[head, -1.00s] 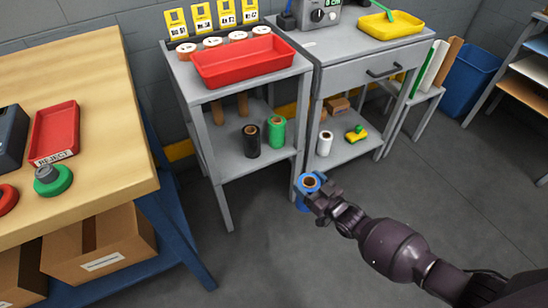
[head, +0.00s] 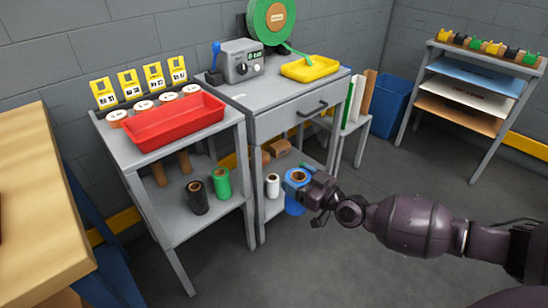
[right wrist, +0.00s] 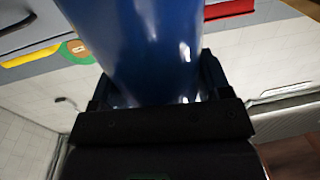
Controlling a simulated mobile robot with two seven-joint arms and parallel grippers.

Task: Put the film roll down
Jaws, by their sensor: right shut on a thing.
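The blue film roll (head: 294,205) with a brown core is held upright by my right gripper (head: 306,187). In the right wrist view the blue roll (right wrist: 140,45) fills the space between the jaws (right wrist: 158,105), which are shut on it. In the head view it appears in front of the grey cabinet's lower shelf (head: 272,206), beside a white roll (head: 273,186); I cannot tell its exact height or distance from the shelf. A black roll (head: 197,197) and a green roll (head: 222,183) stand on the left stand's lower shelf (head: 180,226). My left gripper is not in view.
A red tray (head: 172,122) sits on the left stand, and a yellow tray (head: 310,68) on the cabinet. Brown items (head: 279,147) lie on the cabinet's lower shelf behind the white roll. A blue bin (head: 391,103) stands further right. Grey floor in front is clear.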

